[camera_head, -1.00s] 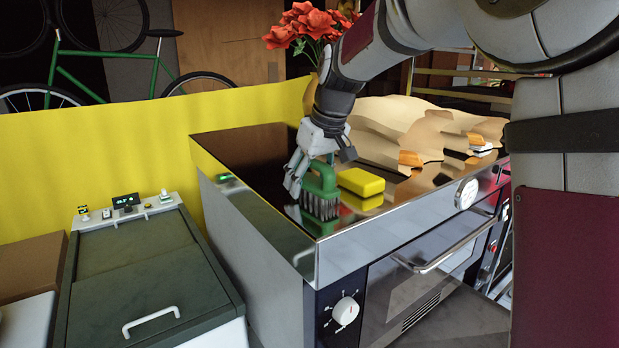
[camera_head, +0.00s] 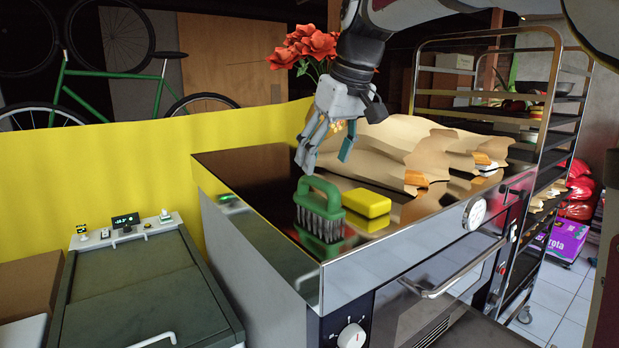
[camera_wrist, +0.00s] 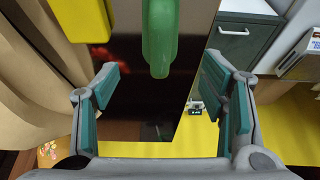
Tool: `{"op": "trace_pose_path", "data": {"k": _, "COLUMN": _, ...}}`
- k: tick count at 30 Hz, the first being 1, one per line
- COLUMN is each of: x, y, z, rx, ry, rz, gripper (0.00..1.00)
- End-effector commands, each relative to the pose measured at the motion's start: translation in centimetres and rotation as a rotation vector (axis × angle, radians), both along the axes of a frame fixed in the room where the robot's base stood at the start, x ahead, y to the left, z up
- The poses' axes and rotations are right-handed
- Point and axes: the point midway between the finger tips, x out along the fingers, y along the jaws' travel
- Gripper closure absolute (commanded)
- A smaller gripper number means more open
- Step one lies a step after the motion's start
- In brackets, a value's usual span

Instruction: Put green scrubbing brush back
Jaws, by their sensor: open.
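The green scrubbing brush (camera_head: 321,207) stands on the shiny oven top with its bristles down and its handle up, near the front left corner. A yellow sponge-like block (camera_head: 366,203) lies just right of it. My gripper (camera_head: 329,150) is open and empty, above and behind the brush, apart from it. In the wrist view the brush's green handle (camera_wrist: 160,40) shows at the top middle, beyond the gap between my open fingers (camera_wrist: 163,108). The yellow block (camera_wrist: 80,18) shows at the upper left there.
Crumpled brown paper (camera_head: 420,148) covers the back right of the oven top (camera_head: 235,165). Red flowers (camera_head: 305,50) stand behind it. A grey-green lidded unit (camera_head: 135,280) stands at the left, and a metal rack (camera_head: 555,110) at the right.

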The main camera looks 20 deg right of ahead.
Motion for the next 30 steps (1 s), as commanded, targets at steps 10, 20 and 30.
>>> {"op": "trace_pose_path", "data": {"k": 10, "x": -1.1, "y": -0.2, "z": 1.4, "rx": 0.001, "ry": -0.001, "rz": -0.006, "gripper": 0.35}}
{"op": "trace_pose_path", "data": {"k": 20, "x": -12.3, "y": 0.6, "z": -2.2, "rx": 0.019, "ry": -0.034, "rz": -0.148, "gripper": 0.35}}
{"op": "trace_pose_path", "data": {"k": 30, "x": -24.1, "y": 1.1, "z": -11.3, "rx": 0.019, "ry": -0.087, "rz": -0.299, "gripper": 0.35}}
